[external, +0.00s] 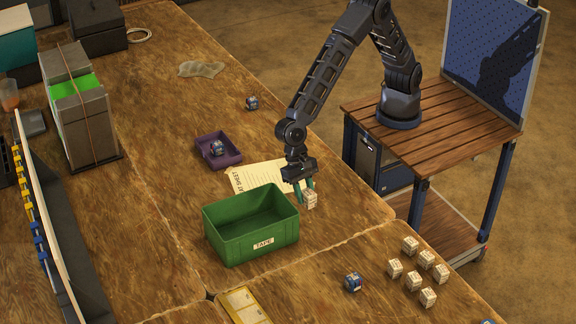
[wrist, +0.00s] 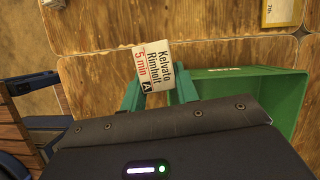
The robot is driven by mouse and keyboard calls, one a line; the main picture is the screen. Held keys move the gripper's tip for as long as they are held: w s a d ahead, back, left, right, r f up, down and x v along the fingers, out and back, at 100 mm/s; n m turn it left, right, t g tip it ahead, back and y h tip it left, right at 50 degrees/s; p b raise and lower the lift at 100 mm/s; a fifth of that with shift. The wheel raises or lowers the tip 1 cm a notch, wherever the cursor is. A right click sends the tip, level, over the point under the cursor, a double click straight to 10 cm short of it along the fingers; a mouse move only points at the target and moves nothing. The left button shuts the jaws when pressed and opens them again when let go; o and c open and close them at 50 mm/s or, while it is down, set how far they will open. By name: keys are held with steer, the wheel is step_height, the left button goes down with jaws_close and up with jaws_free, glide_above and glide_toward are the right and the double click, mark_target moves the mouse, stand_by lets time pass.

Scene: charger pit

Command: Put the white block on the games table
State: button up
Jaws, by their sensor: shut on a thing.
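A white block (external: 310,199) with printed text is between the green fingers of my gripper (external: 305,186), just right of the green crate. In the wrist view the block (wrist: 154,66) shows its label, "Kelvato Rimholt 5 min A", and sits tilted between the fingertips (wrist: 156,82). My gripper is shut on it. I cannot tell whether the block touches the wood below. Several similar white blocks (external: 427,257) stand grouped on the lower right tabletop (external: 385,305), across a seam. No visible sign names the games table.
The open green crate (external: 250,250) marked TAPE stands close to my gripper. A printed sheet (external: 250,178) lies behind it. A purple tray (external: 205,163) holds a patterned cube. A yellow panel (external: 245,305) lies at the front.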

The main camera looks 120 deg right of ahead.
steer(key=s+a, duration=0.4)
steer(key=a, duration=0.7)
steer(key=n+g, duration=0.1)
steer(key=n, duration=0.2)
glide_above(448, 295)
steer(key=d, duration=0.2)
steer(key=f, duration=1.9)
steer(key=shift+w+a+f, duration=0.3)
steer(key=shift+w+f, duration=0.05)
steer(key=shift+f, duration=0.05)
steer(key=shift+f, duration=0.1)
steer(key=o, duration=0.7)
